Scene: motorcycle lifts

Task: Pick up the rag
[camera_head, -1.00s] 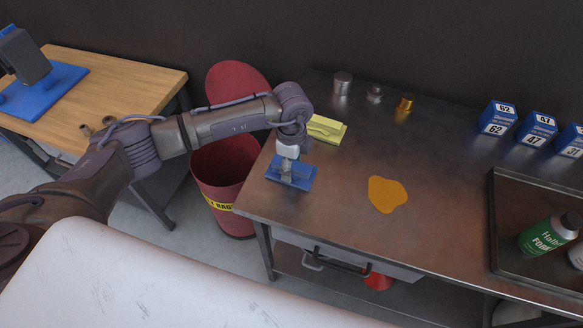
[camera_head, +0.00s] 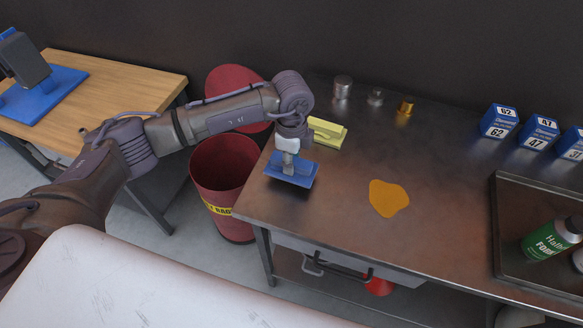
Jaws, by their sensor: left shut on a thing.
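The rag (camera_head: 304,173) is a flat, folded blue cloth at the left end of the metal workbench. My left gripper (camera_head: 289,168) points down from above and is shut on the middle of the rag. A dark shadow shows under the rag, and it appears a little above the bench top. The gripper's fingertips are small and partly hidden against the rag. My right gripper is not in view.
A red bin (camera_head: 222,180) with its round lid up stands left of the workbench (camera_head: 330,220). A yellow item (camera_head: 328,132) lies behind the gripper. An orange puddle (camera_head: 388,198) is to the right.

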